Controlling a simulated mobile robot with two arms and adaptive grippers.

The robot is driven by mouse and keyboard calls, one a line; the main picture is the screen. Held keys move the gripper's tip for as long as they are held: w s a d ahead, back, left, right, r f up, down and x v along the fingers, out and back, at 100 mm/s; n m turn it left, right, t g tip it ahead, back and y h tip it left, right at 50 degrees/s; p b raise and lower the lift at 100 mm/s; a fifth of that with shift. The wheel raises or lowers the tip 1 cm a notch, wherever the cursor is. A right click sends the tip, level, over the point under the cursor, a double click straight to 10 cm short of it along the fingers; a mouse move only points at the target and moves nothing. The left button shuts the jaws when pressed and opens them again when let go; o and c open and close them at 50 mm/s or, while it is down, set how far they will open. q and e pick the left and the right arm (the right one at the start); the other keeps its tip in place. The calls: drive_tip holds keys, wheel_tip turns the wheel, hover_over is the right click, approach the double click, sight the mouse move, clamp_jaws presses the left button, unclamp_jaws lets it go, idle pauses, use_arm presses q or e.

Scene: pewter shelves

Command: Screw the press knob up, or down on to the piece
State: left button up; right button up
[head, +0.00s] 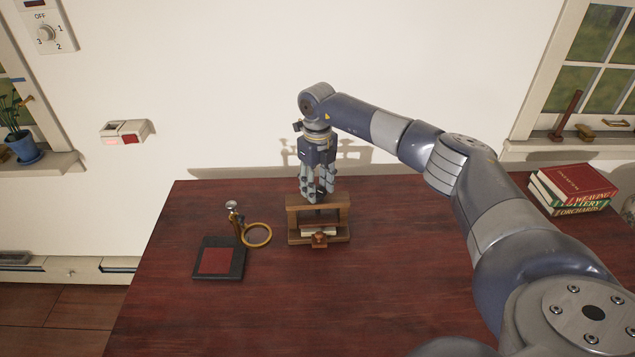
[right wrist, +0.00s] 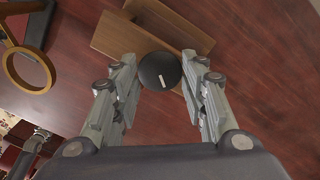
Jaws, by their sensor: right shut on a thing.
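The wooden press (head: 292,222) stands on the dark red table, with an upright frame and a base. My right gripper (head: 318,196) points straight down over its top, shut on the press knob. In the right wrist view the knob (right wrist: 160,72) is a round black disc with a short pale mark, between the two fingers. The knob is mostly hidden by the fingers in the head view. A pale flat piece (head: 318,231) lies low in the press, with a small wooden block (head: 319,241) at its front. My left gripper is not in view.
Left of the press are a brass ring (head: 257,235) on a stand and a black pad with a red square (head: 216,261). Books (head: 572,188) are stacked at the far right. A wall box (head: 126,132) and a dial (head: 46,32) are on the wall.

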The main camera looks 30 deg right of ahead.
sight(318, 191)
drive_tip(key=m+p, duration=0.1)
drive_tip(key=m, duration=0.3)
drive_tip(key=shift+m, duration=0.3)
drive_tip(key=shift+m+p, duration=0.65)
drive_tip(key=shift+m, duration=1.35)
drive_tip(key=o, duration=1.1)
drive_tip(key=shift+c, duration=0.2)
drive_tip(key=shift+r, duration=0.2)
wheel_tip(318, 191, up, 12)
drive_tip(key=shift+f, duration=0.2)
